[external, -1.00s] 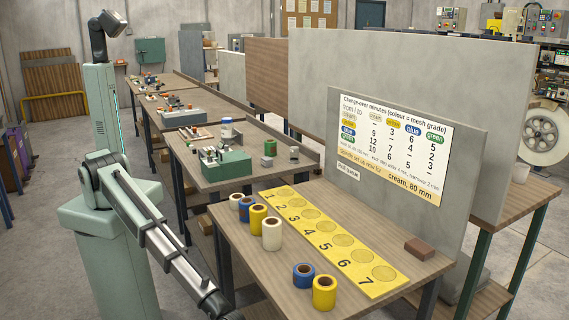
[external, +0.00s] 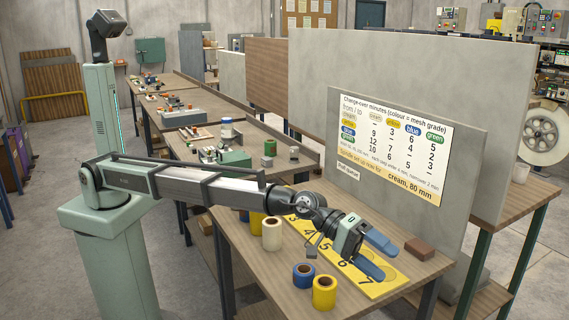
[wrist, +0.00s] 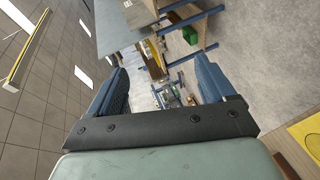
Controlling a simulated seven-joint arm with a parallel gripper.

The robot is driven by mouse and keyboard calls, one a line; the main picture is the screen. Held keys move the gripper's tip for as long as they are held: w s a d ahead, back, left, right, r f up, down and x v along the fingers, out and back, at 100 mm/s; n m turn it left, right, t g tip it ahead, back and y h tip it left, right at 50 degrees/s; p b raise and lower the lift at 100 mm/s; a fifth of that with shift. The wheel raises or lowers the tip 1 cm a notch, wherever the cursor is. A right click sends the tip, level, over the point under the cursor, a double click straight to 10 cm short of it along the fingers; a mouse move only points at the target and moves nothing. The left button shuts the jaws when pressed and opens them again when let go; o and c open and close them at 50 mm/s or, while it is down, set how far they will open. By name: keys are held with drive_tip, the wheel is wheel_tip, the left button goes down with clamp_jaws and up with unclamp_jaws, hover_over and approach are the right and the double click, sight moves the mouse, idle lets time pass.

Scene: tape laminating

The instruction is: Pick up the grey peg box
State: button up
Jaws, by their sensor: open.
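My gripper (external: 388,264) hangs over the near bench with its blue fingers apart and nothing between them. It is above the 6 and 7 end of the yellow numbered strip. The open fingers also frame the wrist view (wrist: 160,78). A long low grey box (external: 184,119) with small pieces on top sits on a bench farther back, well away from my gripper. A grey-green box (external: 235,159) stands on the middle bench, partly hidden by my arm. I cannot tell surely which is the grey peg box. Neither is clear in the wrist view.
On the near bench are a cream roll (external: 272,234), a blue roll (external: 303,275), a yellow roll (external: 324,292) and a brown block (external: 419,249). The numbered strip (external: 390,285) lies beside them. A grey panel with a chart (external: 392,145) stands behind.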

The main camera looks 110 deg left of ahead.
drive_tip(key=w+a+r+t+y, duration=0.1)
drive_tip(key=a+r+y, duration=0.1)
drive_tip(key=a+r, duration=1.45)
drive_tip(key=s+a+f+g+y, duration=0.1)
drive_tip(key=s+a+f, duration=0.2)
drive_tip(key=a, duration=0.8)
drive_tip(key=s+a+f+m+g+y, duration=0.1)
drive_tip(key=s+a+f+g+y, duration=0.15)
drive_tip(key=a, duration=0.85)
drive_tip(key=s+a+f+y, duration=0.1)
drive_tip(key=s+a+f, duration=0.3)
drive_tip(key=a, duration=0.7)
drive_tip(key=g, duration=1.1)
hover_over(267, 158)
drive_tip(key=s, duration=0.1)
drive_tip(key=shift+t+y, duration=0.25)
wheel_tip(267, 158, down, 17)
drive_tip(key=shift+d+r, duration=0.1)
drive_tip(key=shift+d, duration=0.05)
drive_tip(key=shift+w+f, duration=0.15)
drive_tip(key=shift+f, duration=0.9)
drive_tip(key=shift+w+f, duration=0.2)
drive_tip(key=shift+f, duration=0.9)
drive_tip(key=shift+w+f, duration=0.15)
drive_tip(key=shift+f, duration=0.9)
